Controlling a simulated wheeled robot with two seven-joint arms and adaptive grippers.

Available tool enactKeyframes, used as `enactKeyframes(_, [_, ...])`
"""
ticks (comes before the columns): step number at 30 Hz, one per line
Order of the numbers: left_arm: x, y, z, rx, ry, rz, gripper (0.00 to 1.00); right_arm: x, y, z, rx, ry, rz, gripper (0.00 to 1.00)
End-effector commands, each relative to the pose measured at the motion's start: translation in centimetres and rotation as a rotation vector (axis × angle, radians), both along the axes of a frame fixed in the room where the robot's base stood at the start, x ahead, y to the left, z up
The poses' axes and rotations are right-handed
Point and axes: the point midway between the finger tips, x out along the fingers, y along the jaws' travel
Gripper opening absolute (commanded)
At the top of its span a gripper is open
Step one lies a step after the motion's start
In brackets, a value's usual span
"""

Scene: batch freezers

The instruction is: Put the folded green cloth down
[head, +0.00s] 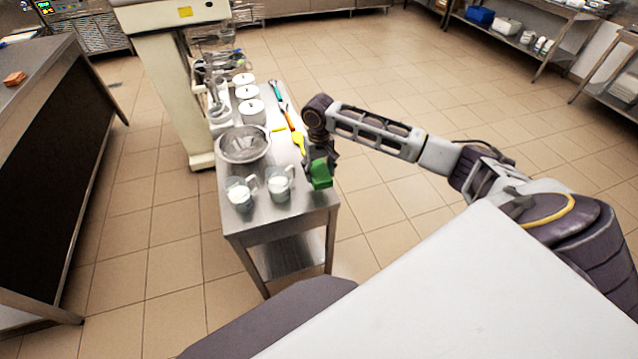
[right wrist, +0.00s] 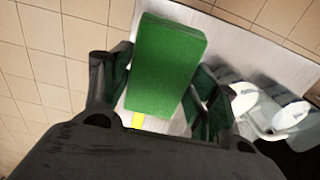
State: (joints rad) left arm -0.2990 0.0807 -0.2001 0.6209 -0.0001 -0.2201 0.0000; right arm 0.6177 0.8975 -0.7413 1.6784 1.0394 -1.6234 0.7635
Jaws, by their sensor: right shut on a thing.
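The folded green cloth (head: 321,174) is a small thick block held in my right gripper (head: 318,160), over the right front part of the steel table (head: 300,219). In the right wrist view the cloth (right wrist: 166,66) sits between the two fingers of the gripper (right wrist: 160,95), which are closed on its sides. The steel table top (right wrist: 240,38) shows behind it. I cannot tell whether the cloth touches the table. My left gripper is not in view.
Two glass jugs with white contents (head: 279,184) (head: 240,193) stand left of the cloth. A metal bowl (head: 243,145), several white lidded pots (head: 251,111) and coloured utensils, including a yellow one (head: 299,142), are farther back. Bare table lies along the front edge.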

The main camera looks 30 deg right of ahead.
Motion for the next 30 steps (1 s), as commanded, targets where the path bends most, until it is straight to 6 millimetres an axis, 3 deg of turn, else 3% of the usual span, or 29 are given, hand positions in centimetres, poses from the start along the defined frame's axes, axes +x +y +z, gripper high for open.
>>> enactKeyframes(6, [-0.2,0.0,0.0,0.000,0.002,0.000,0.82,0.0,0.0,-2.3,0.000,0.001,0.000,0.33])
enactKeyframes(20, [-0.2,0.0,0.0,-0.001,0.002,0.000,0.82,0.0,0.0,-2.9,0.000,0.000,0.000,0.33])
enactKeyframes(30, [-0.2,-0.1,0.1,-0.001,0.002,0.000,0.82,0.0,0.0,-6.1,0.000,0.000,0.001,0.33])
